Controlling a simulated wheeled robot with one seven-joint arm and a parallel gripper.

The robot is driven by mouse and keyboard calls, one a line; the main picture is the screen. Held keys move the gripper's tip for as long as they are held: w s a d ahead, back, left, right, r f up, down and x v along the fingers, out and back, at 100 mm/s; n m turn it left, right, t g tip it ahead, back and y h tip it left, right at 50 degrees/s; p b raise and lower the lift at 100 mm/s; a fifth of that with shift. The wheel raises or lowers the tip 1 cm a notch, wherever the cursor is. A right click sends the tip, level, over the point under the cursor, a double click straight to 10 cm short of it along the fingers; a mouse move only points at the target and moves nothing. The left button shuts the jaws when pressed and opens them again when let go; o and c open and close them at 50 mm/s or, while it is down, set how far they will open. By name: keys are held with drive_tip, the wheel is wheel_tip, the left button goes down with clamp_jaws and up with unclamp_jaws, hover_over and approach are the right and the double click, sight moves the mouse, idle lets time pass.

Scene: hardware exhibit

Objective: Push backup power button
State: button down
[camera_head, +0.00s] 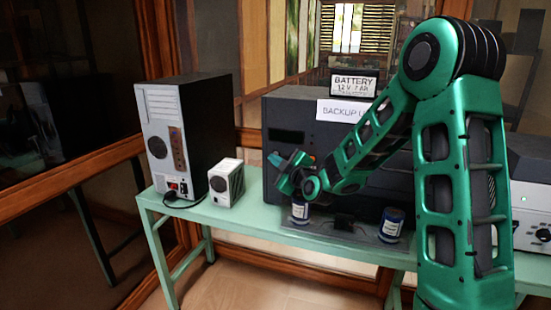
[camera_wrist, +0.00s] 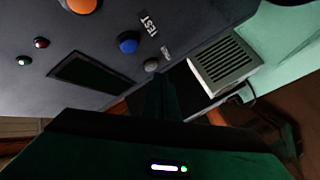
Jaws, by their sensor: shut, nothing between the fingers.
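The backup unit (camera_head: 283,112) is a large dark box on the green table, with a partly hidden "BACKUP" label (camera_head: 340,110) on top. Its front panel (camera_wrist: 125,75) fills the upper wrist view. On it are an orange button (camera_wrist: 80,4), cut by the top edge, and a blue button (camera_wrist: 128,42) beside the word TEST. A grey knob or button (camera_wrist: 151,65) sits near the blue one. No label shows on the orange button. My gripper (camera_head: 275,159) is shut and empty in front of the panel's left part; I cannot tell whether it touches.
A black-and-white tower (camera_head: 205,125) and small white box (camera_head: 226,185) stand left. Blue-and-white cans (camera_head: 300,212) (camera_head: 391,225) stand before the unit.

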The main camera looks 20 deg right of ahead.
drive_tip(key=shift+w+d, duration=0.1)
drive_tip(key=shift+w, duration=0.05)
drive_tip(key=shift+w+d, duration=0.2)
idle(0.5)
drive_tip(key=shift+s+a, duration=0.3)
drive_tip(key=shift+s, duration=0.05)
drive_tip(key=shift+s, duration=0.1)
drive_tip(key=s+a, duration=0.2)
drive_tip(key=s, duration=0.1)
drive_tip(key=s+a, duration=0.1)
drive_tip(key=shift+s+a, duration=0.25)
drive_tip(key=shift+s, duration=0.1)
idle(0.4)
